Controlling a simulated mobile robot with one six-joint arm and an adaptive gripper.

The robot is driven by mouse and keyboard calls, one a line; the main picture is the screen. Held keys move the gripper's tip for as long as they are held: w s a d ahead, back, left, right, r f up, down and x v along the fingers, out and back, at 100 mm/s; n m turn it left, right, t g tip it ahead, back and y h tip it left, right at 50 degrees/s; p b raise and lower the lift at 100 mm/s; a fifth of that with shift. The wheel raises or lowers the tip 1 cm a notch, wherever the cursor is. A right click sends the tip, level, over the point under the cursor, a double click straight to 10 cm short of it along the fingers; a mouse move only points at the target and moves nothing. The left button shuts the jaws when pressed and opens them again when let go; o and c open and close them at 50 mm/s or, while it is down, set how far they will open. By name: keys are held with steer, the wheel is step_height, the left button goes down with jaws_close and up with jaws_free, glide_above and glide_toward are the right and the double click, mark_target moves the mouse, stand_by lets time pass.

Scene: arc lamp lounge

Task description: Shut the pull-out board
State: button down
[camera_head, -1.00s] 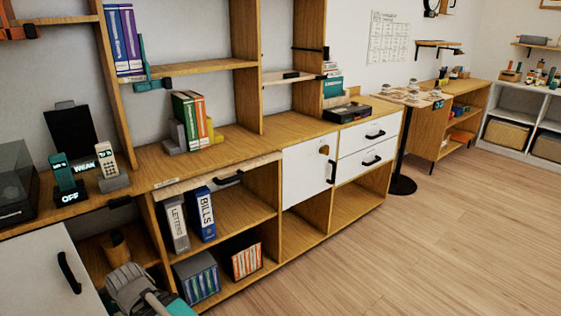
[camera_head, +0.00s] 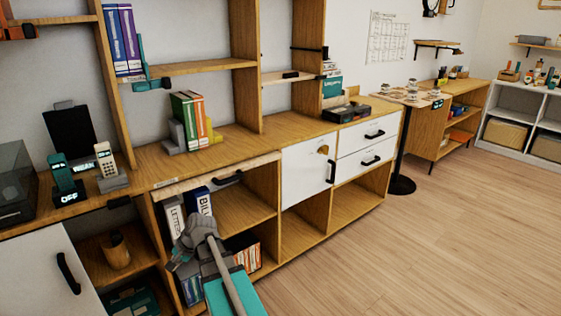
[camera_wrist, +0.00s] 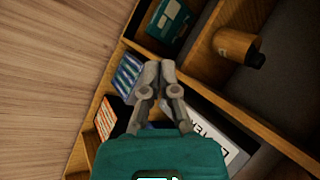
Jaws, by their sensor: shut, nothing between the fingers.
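The pull-out board (camera_head: 205,178) is a thin light-wood strip just under the worktop in the head view. A black handle (camera_head: 228,179) sits on its front. The board's edge stands a little forward of the worktop; I cannot tell exactly how far. My gripper (camera_head: 180,258) is below and in front of the board's left part, before the open binder shelf, apart from the board. In the wrist view my gripper (camera_wrist: 158,68) has its fingers together with nothing between them. I cannot make out the board for certain in the wrist view.
The shelf below holds a LETTERS binder (camera_head: 175,219), a BILLS binder (camera_head: 199,201) and boxes of files, partly hidden by my arm. A white door (camera_head: 45,270) is at far left. The floor (camera_head: 400,260) is clear.

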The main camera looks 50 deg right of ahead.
steer(key=w+d+r+m+t, duration=0.1)
steer(key=d+r+m+t, duration=0.1)
steer(key=d+m, duration=0.35)
steer(key=w+d+r+m+t, duration=0.1)
steer(key=d+r+m+t, duration=0.1)
steer(key=d, duration=0.7)
steer(key=m+t+h, duration=0.8)
steer(key=m+h, duration=0.1)
steer(key=m, duration=1)
glide_toward(278, 157)
steer(key=v, duration=0.6)
steer(key=shift+s+f, duration=0.1)
steer(key=x, duration=1.4)
